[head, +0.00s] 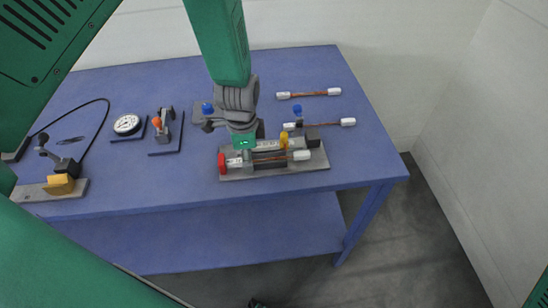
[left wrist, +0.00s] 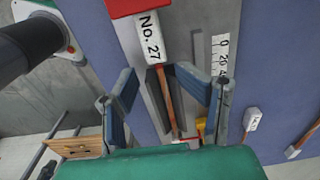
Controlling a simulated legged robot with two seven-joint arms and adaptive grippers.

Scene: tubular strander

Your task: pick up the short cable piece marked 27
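The short cable piece marked No. 27 (left wrist: 167,98) is a copper-coloured rod with white end sleeves. In the head view its right white sleeve (head: 301,155) shows on a grey fixture (head: 318,175) with a red block at the left end. My left gripper (head: 243,146) is over the left part of the fixture and hides part of the piece. In the left wrist view the left gripper (left wrist: 157,82) is open, with one finger on each side of the rod just below the marked sleeve. Contact cannot be told. My right gripper is not identifiable.
Two other cable pieces (head: 315,92) (head: 330,122) lie behind and right of the fixture. A dial gauge (head: 127,124) and an orange-tipped clamp (head: 157,122) stand left. A yellow block (head: 60,184) sits on a base at far left. The blue table's (head: 360,150) right end is clear.

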